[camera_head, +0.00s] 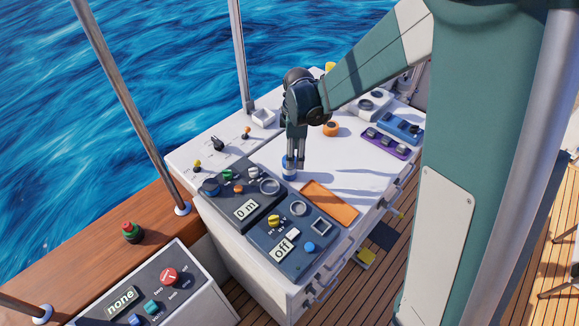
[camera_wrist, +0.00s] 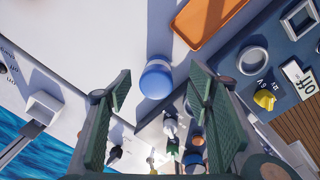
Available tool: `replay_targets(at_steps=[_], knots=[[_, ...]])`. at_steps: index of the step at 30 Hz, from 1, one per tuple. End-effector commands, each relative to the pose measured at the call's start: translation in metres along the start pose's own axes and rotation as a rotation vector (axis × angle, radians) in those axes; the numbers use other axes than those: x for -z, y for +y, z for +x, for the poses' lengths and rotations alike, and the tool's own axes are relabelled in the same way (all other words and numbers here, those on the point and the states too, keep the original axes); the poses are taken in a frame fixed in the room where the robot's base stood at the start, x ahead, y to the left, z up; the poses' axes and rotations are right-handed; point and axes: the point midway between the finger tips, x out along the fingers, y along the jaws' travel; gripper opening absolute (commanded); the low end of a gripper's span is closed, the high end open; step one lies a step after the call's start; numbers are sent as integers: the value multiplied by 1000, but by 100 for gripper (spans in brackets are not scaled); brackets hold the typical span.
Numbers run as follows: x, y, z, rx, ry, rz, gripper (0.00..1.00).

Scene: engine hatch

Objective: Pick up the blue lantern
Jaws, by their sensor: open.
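The blue lantern (camera_head: 288,171) is a small blue and white cylinder standing on the white worktop, beside the dark control panel. My gripper (camera_head: 296,160) points down at it, and its fingertips overlap the lantern's top in the head view. In the wrist view, the lantern's round blue top (camera_wrist: 155,80) shows between the two spread fingers of my gripper (camera_wrist: 160,84), slightly beyond their tips. The gripper is open and holds nothing. I cannot tell the exact height of the fingertips above the lantern.
The dark panel (camera_head: 246,190) with knobs lies just left of the lantern. An orange tray (camera_head: 330,203) lies to its right and nearer. An orange ring (camera_head: 331,129) and a purple block (camera_head: 384,144) stand farther back. The worktop (camera_head: 350,170) between them is bare.

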Motion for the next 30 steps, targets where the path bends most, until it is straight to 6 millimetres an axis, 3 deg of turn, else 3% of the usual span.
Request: replay_targets(at_steps=[9, 30], knots=[[16, 8, 28, 37, -10, -102, 51], [18, 9, 42, 44, -12, -119, 51]])
